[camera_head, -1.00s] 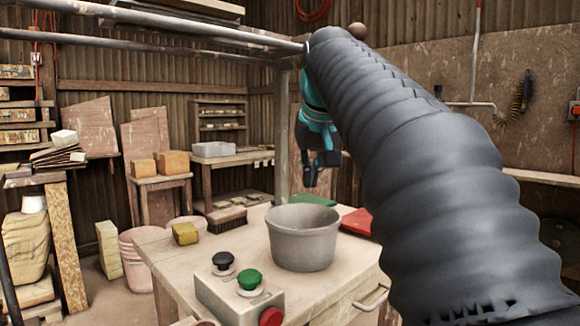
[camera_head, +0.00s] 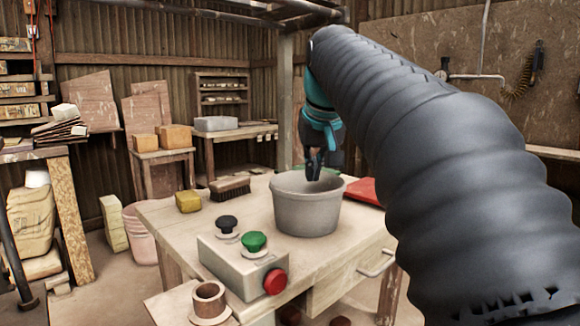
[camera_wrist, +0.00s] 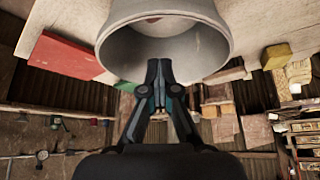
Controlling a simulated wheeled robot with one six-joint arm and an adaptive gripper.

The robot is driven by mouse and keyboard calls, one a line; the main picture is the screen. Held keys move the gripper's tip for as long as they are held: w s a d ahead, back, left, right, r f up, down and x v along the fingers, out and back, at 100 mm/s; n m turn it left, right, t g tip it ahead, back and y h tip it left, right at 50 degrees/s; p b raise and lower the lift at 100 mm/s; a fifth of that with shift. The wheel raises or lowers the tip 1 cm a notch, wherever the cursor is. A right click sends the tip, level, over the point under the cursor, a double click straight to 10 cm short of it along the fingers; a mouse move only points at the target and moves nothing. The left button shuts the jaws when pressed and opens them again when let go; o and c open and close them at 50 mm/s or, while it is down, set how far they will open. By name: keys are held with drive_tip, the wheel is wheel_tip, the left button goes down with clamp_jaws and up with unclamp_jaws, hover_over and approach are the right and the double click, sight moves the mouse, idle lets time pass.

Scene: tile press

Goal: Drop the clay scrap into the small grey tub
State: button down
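The small grey tub (camera_head: 306,212) stands upright on the wooden bench; its open mouth also shows at the top of the wrist view (camera_wrist: 215,58). My gripper (camera_head: 313,172) points down, its fingertips at the tub's mouth in the head view. In the wrist view its two dark fingers (camera_wrist: 158,64) come close together in front of the tub's opening. I cannot make out the clay scrap between the fingers. A pale patch shows inside the tub, but I cannot tell what it is.
On the bench (camera_head: 160,218) are a control box (camera_head: 232,266) with black, green and red buttons, a yellow block (camera_head: 188,201), a brush (camera_head: 230,187) and a red flat piece (camera_head: 366,191) right of the tub. A brown cup (camera_head: 209,301) stands in front.

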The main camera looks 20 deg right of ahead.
drive_tip(key=c, duration=1.4)
unclamp_jaws()
drive_tip(key=shift+r, duration=0.15)
drive_tip(key=v, duration=1.1)
drive_tip(key=shift+s+r, duration=0.3)
